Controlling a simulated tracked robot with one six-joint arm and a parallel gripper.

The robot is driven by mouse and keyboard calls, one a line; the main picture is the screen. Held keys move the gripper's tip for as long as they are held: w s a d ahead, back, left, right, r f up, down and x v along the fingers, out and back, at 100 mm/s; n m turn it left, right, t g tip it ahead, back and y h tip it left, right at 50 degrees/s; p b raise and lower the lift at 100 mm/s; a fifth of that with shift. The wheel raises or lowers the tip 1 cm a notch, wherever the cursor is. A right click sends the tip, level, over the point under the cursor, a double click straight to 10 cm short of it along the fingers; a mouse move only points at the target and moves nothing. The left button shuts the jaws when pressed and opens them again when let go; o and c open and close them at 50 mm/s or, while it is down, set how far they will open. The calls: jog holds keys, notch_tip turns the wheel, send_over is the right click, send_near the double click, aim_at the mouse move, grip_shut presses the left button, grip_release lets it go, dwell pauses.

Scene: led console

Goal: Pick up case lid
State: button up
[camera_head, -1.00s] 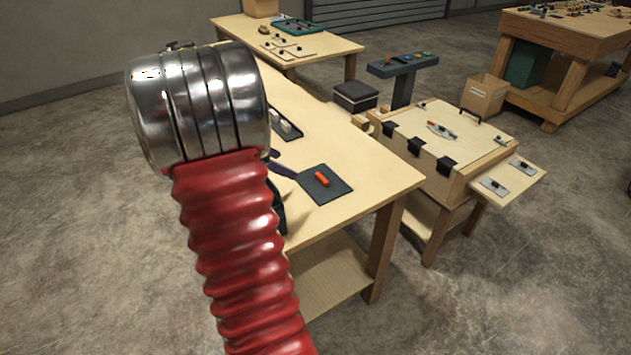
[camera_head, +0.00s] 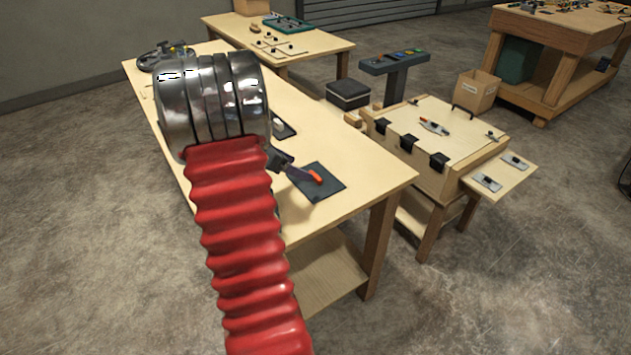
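The case (camera_head: 424,172) is a pale wooden box at right on its own stand. Its flat lid (camera_head: 457,125) lies closed on top, with black hinges along the near-left edge and a dark handle (camera_head: 467,111) at the far edge. My gripper (camera_head: 297,173) is mostly hidden behind my red arm. A dark finger-like part shows over the dark mat on the long table, close to a small orange piece (camera_head: 316,177). I cannot tell whether it touches the piece, or whether the gripper is open or shut. The gripper is well left of the lid.
The long wooden table (camera_head: 370,170) stands between me and the case. A dark pedestal console (camera_head: 392,62) and a black box (camera_head: 348,92) stand behind the case. A side shelf (camera_head: 520,185) juts from the case stand. Bare floor lies front right.

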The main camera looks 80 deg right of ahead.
aim_at(315, 175)
jog(key=shift+x, duration=1.45)
jog(key=shift+x, duration=2.6)
jog(key=c, duration=1.2)
